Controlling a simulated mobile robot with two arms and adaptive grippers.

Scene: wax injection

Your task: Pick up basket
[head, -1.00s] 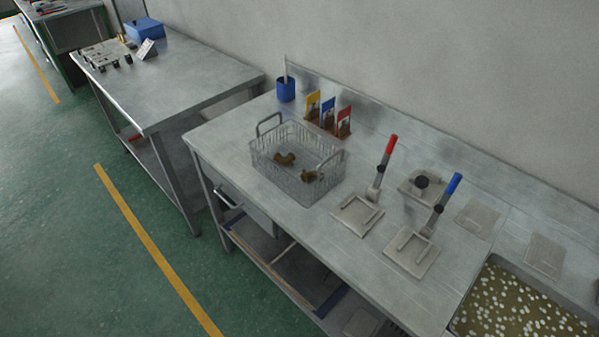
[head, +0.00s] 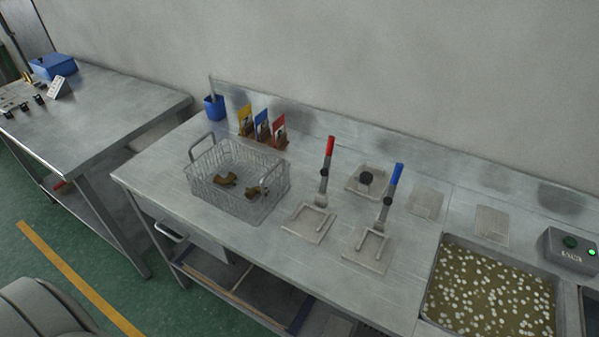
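The basket (head: 235,205) is a grey wire-like rectangular basket with a raised handle at each short end. It stands upright on the metal workbench (head: 150,180), near its left end. Two brown pieces (head: 226,180) lie inside it; one is near the right handle (head: 274,174). Neither of my grippers shows in the head view, and nothing is touching the basket.
Behind the basket stand a blue cup (head: 214,107) and yellow, blue and red cards (head: 262,127). Right of it are plates with a red-handled tool (head: 327,165) and a blue-handled tool (head: 391,192), then a basin (head: 490,290). Another table (head: 110,115) stands left.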

